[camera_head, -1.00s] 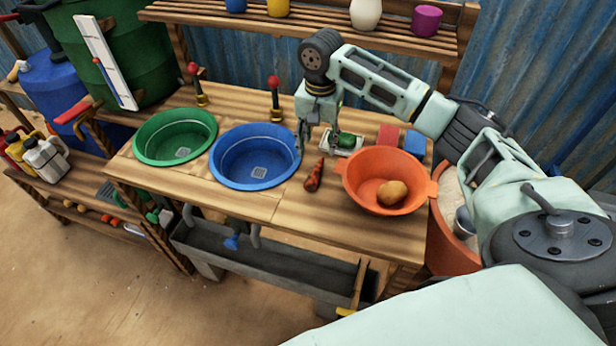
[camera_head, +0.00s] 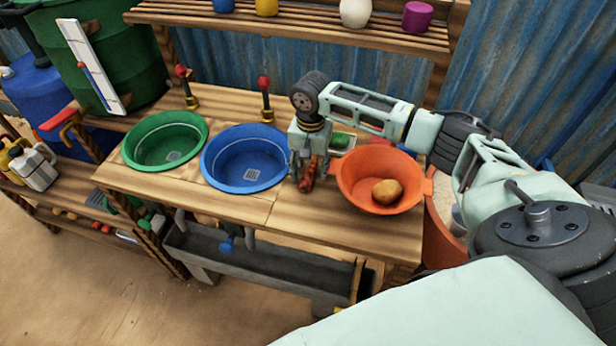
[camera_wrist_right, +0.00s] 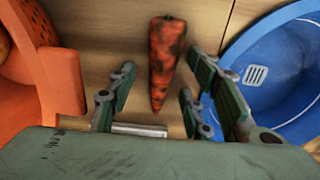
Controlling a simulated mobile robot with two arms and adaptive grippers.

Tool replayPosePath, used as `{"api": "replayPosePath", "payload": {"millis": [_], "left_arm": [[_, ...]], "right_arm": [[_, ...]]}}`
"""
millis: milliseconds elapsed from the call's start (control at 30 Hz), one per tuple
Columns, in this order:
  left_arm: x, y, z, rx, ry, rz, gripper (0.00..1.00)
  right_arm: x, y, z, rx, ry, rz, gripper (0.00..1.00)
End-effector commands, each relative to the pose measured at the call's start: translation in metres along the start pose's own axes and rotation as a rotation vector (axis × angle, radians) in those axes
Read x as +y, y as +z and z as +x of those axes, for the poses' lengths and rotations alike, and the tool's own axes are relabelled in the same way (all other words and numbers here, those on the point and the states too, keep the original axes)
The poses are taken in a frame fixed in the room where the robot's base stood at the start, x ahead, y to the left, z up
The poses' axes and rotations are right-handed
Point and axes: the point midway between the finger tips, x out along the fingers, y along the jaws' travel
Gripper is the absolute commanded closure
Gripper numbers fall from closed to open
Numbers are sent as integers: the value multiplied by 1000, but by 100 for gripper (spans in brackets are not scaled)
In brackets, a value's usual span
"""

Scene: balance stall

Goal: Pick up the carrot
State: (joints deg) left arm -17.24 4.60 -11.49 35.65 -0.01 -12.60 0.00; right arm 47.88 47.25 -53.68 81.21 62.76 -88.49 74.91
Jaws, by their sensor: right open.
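The carrot (camera_head: 307,176) is orange with dark dirt patches. It lies on the wooden counter between the blue basin and the orange colander, partly hidden by my right gripper (camera_head: 305,180). In the right wrist view the carrot (camera_wrist_right: 165,62) shows whole, its narrow tip pointing toward the gripper. My right gripper (camera_wrist_right: 155,100) is open, with its green fingers apart on either side of the carrot's tip end. I cannot tell whether the fingers touch it. My left gripper is not in view.
An orange colander (camera_head: 350,185) holding a potato (camera_head: 387,191) stands close right of the carrot. A blue basin (camera_head: 207,172) is close left, with a green basin (camera_head: 128,150) beyond it. A green object (camera_head: 341,140) lies behind. The front counter strip is clear.

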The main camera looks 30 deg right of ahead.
Motion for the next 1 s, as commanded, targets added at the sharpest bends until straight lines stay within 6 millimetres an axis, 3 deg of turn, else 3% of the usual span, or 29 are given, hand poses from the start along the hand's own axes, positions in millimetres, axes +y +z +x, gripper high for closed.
{"api": "replayPosePath", "payload": {"millis": [67,567,1000], "left_arm": [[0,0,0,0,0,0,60],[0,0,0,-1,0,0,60],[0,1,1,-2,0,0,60]], "right_arm": [[0,0,0,0,0,0,56],[0,0,-1,0,-1,0,100],[-1,0,-7,1,-3,0,100]]}}
